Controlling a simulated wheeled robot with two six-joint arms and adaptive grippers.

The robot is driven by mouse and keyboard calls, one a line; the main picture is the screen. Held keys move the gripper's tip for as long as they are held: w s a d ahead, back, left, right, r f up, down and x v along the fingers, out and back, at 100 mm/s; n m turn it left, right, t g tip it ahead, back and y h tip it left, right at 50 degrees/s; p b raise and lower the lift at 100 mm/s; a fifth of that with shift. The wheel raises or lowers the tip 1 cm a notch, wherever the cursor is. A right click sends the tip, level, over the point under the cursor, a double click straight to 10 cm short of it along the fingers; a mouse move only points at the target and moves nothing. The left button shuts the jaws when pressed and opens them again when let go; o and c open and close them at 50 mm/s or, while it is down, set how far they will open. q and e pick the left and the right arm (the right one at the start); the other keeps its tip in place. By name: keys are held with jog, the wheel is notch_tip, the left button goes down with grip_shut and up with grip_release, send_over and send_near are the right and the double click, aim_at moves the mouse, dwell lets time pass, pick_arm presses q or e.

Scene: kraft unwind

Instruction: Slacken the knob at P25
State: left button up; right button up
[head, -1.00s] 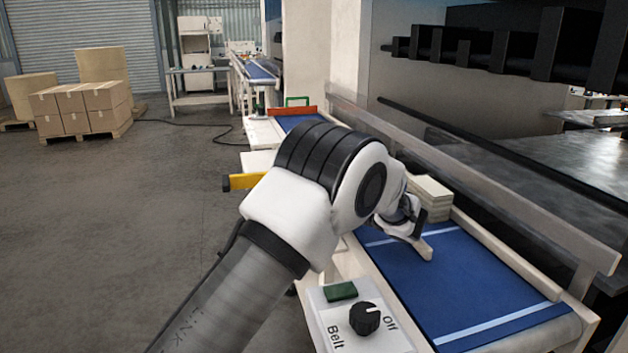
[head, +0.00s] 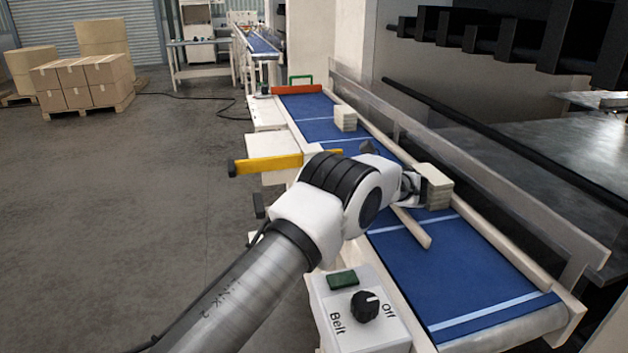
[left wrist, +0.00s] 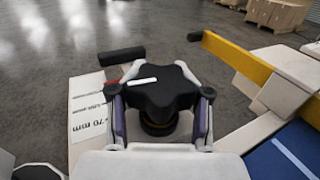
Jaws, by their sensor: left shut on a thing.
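In the left wrist view a black lobed knob (left wrist: 160,92) with a white mark on top sits on a dark round base. My left gripper (left wrist: 159,98) is shut on it, one finger on each side. A white label (left wrist: 88,105), partly reading "70 mm", lies to the left of the knob. No P25 marking can be read. In the head view my left arm hides the gripped knob and the fingers. A different black knob (head: 365,306) stands on a white box marked "Belt" and "Off". My right gripper is not in view.
A yellow bar (head: 268,164) sticks out left of the blue conveyor belt (head: 430,275). Cartons (head: 80,80) stand far left. The floor (head: 130,210) at left is clear.

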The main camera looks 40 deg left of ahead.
pick_arm(q)
jog(key=shift+f, duration=0.25)
